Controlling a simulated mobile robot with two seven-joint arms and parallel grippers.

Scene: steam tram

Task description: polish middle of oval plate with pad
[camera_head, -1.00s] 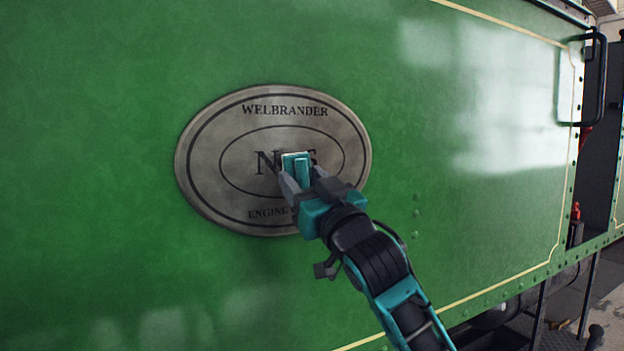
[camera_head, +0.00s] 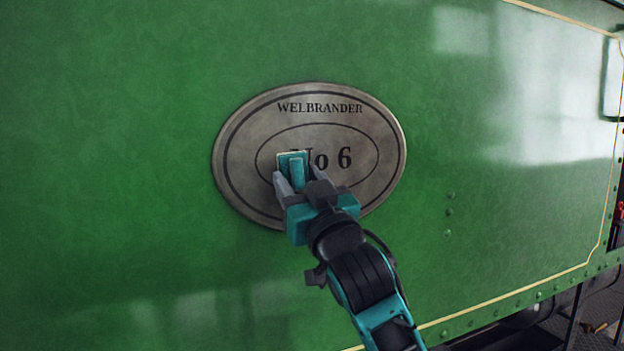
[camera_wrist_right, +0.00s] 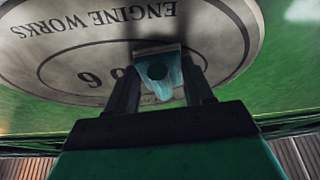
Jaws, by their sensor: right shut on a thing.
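The oval plate (camera_head: 240,160) is grey metal with dark lettering and rings, fixed on a green panel. It reads "WELBRANDER" and "No 6"; its lower lettering is hidden behind my arm in the head view. My right gripper (camera_head: 297,178) is shut on a teal pad (camera_head: 292,160) with a pale edge. The pad is in front of the plate's inner oval, left of its middle, covering part of the "N". In the right wrist view the plate (camera_wrist_right: 60,75) appears upside down behind the pad (camera_wrist_right: 158,72); contact cannot be told for certain. My left gripper is not in view.
The green panel (camera_head: 100,150) is broad and flat around the plate, with a few rivets (camera_head: 449,210) to the right and a cream line near its edge. Dark steps are at the lower right.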

